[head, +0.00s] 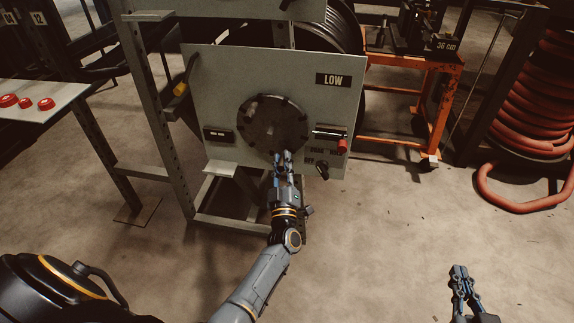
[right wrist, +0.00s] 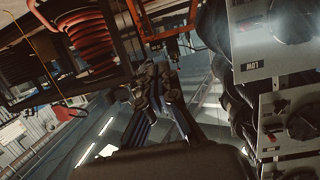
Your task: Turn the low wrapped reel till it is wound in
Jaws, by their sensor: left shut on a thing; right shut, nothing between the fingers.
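The low reel's panel (head: 222,85) is a grey plate with a black LOW label (head: 333,80). A dark round wheel (head: 268,120) with bolts around its rim sits in its middle. My left gripper (head: 283,158) is shut at the wheel's lower edge. What it grips looks like a part of the wheel, mostly hidden by the fingers. Part of the reel (head: 343,25) shows behind the panel at the top. My right gripper (head: 460,270) is shut and empty above the floor at lower right. It also shows in the right wrist view (right wrist: 150,80), apart from the panels.
A red-tipped lever (head: 342,146) and a black knob (head: 322,170) sit at the panel's right. A yellow-marked handle (head: 181,88) is at its left. An orange stand (head: 428,110) and coiled red hose (head: 535,100) stand at right. A table (head: 60,112) with red buttons is left. The floor in front is clear.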

